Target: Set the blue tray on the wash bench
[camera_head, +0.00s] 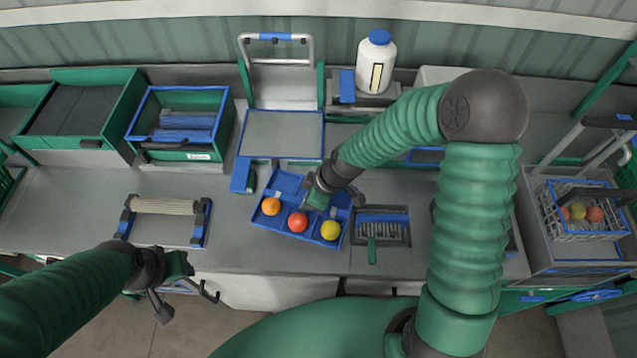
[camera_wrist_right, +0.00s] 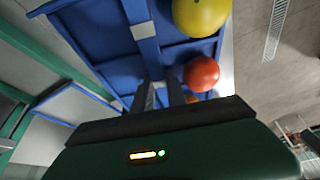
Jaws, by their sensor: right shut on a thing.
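The blue tray (camera_head: 286,187) is over the middle of the long grey bench (camera_head: 75,205), turned slightly in the head view. An orange, a red and a yellow tomato sit in its front compartments. My right gripper (camera_head: 317,197) is shut on the tray's middle divider; the tray also shows in the right wrist view (camera_wrist_right: 90,32), with the fingers (camera_wrist_right: 163,95) at a grey part of the divider. I cannot tell whether the tray's underside touches the bench. My left gripper (camera_head: 186,297) is open and empty at the bench's front edge, at the left.
Left of the tray stands a rope-topped blue-ended rack (camera_head: 165,207). A scale (camera_head: 282,135) and a white bottle (camera_head: 376,65) stand behind. Green crates (camera_head: 180,100) line the back left. A wire basket (camera_head: 585,212) is far right.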

